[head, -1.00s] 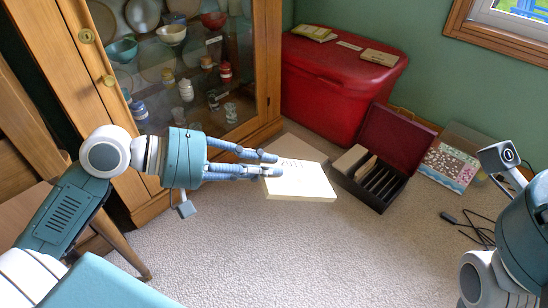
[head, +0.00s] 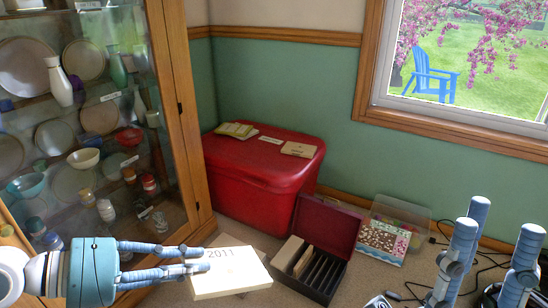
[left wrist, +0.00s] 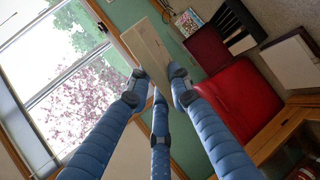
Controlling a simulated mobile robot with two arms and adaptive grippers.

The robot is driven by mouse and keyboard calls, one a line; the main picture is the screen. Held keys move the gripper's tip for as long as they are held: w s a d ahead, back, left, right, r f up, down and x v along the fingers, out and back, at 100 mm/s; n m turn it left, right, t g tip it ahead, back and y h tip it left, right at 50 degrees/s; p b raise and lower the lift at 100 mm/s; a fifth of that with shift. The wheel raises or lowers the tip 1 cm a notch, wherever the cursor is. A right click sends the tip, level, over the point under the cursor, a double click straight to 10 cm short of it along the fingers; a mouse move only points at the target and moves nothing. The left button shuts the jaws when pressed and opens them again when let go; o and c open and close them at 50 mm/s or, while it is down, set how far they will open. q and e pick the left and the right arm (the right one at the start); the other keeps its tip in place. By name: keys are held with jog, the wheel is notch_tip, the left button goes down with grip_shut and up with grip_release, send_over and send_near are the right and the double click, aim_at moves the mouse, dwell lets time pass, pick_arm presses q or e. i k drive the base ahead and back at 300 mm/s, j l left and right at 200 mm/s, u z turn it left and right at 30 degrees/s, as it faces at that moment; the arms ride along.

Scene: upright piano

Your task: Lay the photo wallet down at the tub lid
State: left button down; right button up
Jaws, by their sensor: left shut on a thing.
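A cream photo wallet (head: 235,275), a flat slab marked 2011, is held at its left end by my left gripper (head: 203,262), low at the lower middle of the head view. In the left wrist view the wallet (left wrist: 148,48) shows as a pale narrow slab at the fingertips (left wrist: 158,90). The red tub lid (head: 240,152) tops the tub in the corner, behind and above the gripper; it also shows in the left wrist view (left wrist: 235,108). My right gripper (head: 506,220) is at the lower right, its fingers apart with nothing seen between them.
The lid carries a greenish packet (head: 236,130), a small pale label and a tan packet (head: 299,149). An open dark box (head: 315,274) with dividers stands right of the wallet. A glass-front cabinet (head: 186,150) stands left of the tub. A clear bin (head: 398,215) is further right.

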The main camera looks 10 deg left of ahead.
aim_at(275, 168)
jog(key=i+l+u, duration=0.15)
jog(key=i+l, duration=0.15)
jog(key=i+l+u, duration=0.15)
jog(key=i+l, duration=0.15)
jog(key=i+l+u, duration=0.1)
jog(key=i+l, duration=0.2)
jog(key=l, duration=0.15)
jog(key=i+l+u, duration=0.15)
jog(key=l, duration=0.25)
jog(key=i+l+u, duration=0.15)
jog(key=i+l, duration=0.2)
jog(key=l, duration=0.1)
